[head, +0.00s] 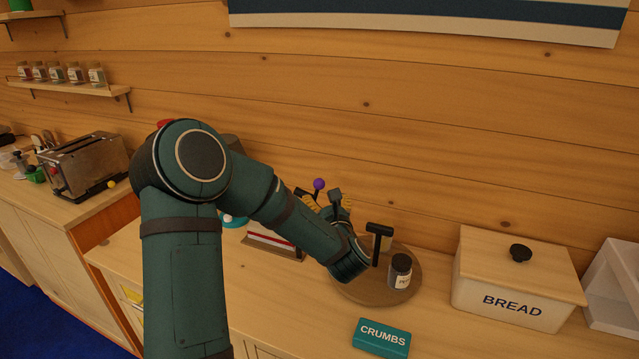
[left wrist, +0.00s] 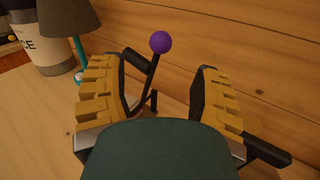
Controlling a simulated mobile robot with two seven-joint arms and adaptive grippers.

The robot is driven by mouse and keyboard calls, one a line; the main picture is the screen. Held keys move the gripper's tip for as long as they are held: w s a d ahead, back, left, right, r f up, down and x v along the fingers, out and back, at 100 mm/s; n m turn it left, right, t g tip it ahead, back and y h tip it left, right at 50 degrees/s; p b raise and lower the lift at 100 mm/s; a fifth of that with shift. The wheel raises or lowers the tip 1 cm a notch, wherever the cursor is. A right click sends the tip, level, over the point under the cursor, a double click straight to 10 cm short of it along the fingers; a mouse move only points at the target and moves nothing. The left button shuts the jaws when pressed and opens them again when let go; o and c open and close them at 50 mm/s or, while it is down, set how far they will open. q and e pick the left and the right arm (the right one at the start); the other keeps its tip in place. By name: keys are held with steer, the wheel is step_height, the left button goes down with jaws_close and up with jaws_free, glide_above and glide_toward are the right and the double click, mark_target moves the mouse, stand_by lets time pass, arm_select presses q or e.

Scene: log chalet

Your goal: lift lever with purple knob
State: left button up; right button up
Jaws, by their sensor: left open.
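The purple knob (head: 319,184) tops a thin dark lever near the log wall, just beyond my left gripper (head: 325,206). In the left wrist view, the purple knob (left wrist: 160,42) shows between and beyond the fingers of my left gripper (left wrist: 157,78). The dark lever slants down from the knob, and its lower part shows in the gap between the yellow-padded fingers. My left gripper is open, with nothing held. I cannot tell how close the fingers are to the lever. My arm hides much of the lever's base in the head view. My right gripper is not in view.
A round wooden board (head: 408,291) carries a dark-lidded jar (head: 400,272) by my left wrist. A bread box (head: 510,290) and a teal CRUMBS box (head: 381,338) are to the right. A lamp (left wrist: 68,22) stands left of the fingers. A toaster (head: 88,166) is far left.

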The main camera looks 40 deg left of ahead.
mark_target(320, 188)
arm_select(q)
steer(key=x, duration=0.8)
steer(key=shift+w+a, duration=0.15)
steer(key=shift+a, duration=0.1)
jaws_close()
